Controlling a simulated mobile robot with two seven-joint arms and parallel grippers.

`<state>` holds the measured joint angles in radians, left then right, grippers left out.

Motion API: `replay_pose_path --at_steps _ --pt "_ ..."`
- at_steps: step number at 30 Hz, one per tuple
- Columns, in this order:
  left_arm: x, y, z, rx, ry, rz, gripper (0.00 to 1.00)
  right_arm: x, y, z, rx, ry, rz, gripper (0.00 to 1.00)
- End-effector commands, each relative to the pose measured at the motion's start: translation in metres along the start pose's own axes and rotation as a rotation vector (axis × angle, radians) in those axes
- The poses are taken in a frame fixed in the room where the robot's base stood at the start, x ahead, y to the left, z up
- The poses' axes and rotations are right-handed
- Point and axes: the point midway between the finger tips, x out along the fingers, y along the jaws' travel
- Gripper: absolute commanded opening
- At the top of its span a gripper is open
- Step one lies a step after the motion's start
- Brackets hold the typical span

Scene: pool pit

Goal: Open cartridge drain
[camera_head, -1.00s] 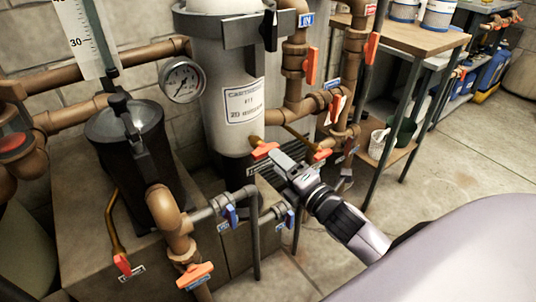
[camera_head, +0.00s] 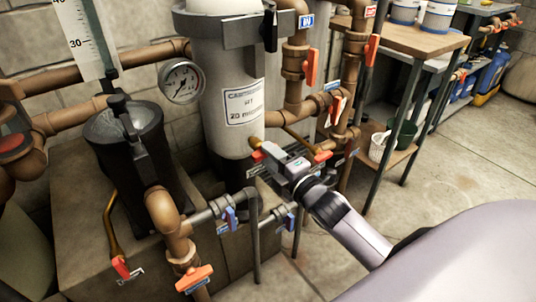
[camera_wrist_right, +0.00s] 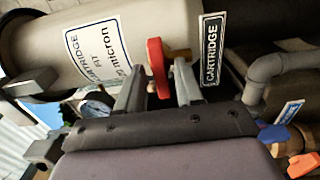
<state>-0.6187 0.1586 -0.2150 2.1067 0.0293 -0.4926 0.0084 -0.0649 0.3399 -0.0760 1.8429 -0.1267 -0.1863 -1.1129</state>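The grey cartridge canister (camera_head: 228,75) stands upright against the wall, with a white label (camera_head: 245,103) on it. Its drain valve has a small brass body (camera_head: 255,142) low on the canister and a red-orange handle (camera_head: 258,157). In the right wrist view the red handle (camera_wrist_right: 158,68) lies between the two fingers of my right gripper (camera_wrist_right: 158,88), with a gap on either side. My right gripper (camera_head: 267,152) is open and partly covers the handle in the head view. A CARTRIDGE tag (camera_wrist_right: 211,50) is beside the handle. My left gripper is not in view.
A pressure gauge (camera_head: 182,81) is left of the canister. A black strainer pot (camera_head: 130,150) and copper pipes with orange handles (camera_head: 194,279) stand at the left. A wooden shelf (camera_head: 405,35) is at the right; floor is clear.

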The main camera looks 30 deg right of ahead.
Motion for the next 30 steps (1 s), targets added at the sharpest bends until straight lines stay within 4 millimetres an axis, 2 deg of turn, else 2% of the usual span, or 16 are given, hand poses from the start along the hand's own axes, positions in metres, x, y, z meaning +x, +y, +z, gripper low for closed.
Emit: replay_pose_path --at_steps 1,3,17,30 --pt "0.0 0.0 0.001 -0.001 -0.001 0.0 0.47 0.0 0.0 0.0 0.0 0.0 0.0 0.17" --pt "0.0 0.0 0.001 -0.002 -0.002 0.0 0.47 0.0 0.0 0.0 -0.001 0.0 0.0 0.0" --pt "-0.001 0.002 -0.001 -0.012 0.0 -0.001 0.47 0.0 0.0 0.0 -0.034 0.0 -0.001 0.0" --pt "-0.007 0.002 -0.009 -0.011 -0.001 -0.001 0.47 0.0 0.001 0.0 -0.704 0.002 0.0 0.0"
